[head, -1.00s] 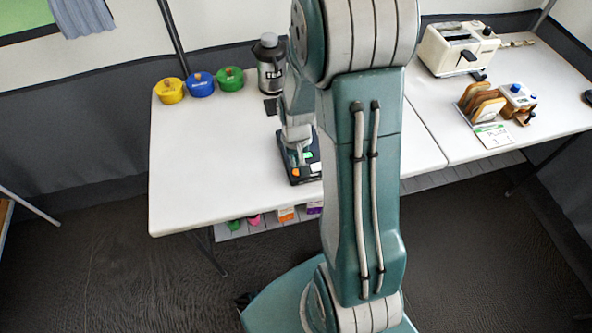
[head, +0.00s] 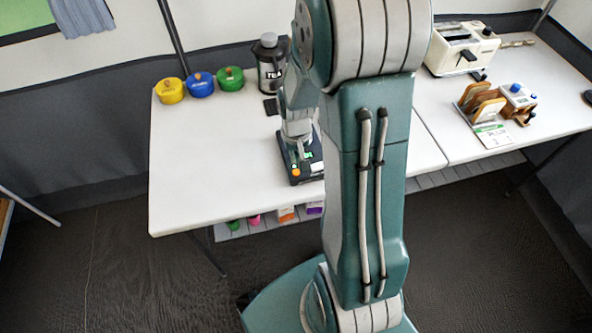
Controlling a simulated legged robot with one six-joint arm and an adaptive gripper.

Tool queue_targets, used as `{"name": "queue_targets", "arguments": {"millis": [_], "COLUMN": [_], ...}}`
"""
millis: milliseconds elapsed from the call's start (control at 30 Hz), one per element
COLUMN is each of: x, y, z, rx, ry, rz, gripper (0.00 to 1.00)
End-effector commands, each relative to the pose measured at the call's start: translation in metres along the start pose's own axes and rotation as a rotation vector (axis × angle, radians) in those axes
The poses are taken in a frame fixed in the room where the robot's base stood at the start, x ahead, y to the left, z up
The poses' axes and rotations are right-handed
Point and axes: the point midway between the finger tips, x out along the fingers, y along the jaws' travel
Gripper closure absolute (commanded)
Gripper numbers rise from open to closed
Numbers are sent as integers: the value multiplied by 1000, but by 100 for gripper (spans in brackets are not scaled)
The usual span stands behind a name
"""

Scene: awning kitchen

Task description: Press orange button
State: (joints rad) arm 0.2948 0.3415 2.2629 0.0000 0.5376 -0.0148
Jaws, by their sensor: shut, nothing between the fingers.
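The orange button (head: 295,172) is a small round spot near the front left corner of a dark box-shaped device (head: 295,182) on the white table. A small green patch and a whitish patch also show on the device's top. My gripper (head: 301,155) points down over the device, close behind the orange button in the picture. Its fingers are shut and empty. Whether the tips touch the device is too small to tell.
Yellow (head: 170,91), blue (head: 201,84) and green (head: 230,79) lidded pots stand at the back left. A toaster (head: 460,48) and a bread rack (head: 483,101) are on the right. The table's front left is clear.

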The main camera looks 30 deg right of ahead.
Motion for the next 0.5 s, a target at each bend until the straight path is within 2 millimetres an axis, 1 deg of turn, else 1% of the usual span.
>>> {"name": "queue_targets", "arguments": {"millis": [500], "x": [-10], "y": [0], "z": [0], "rx": [0], "ry": [1], "rz": [0], "gripper": [100]}}
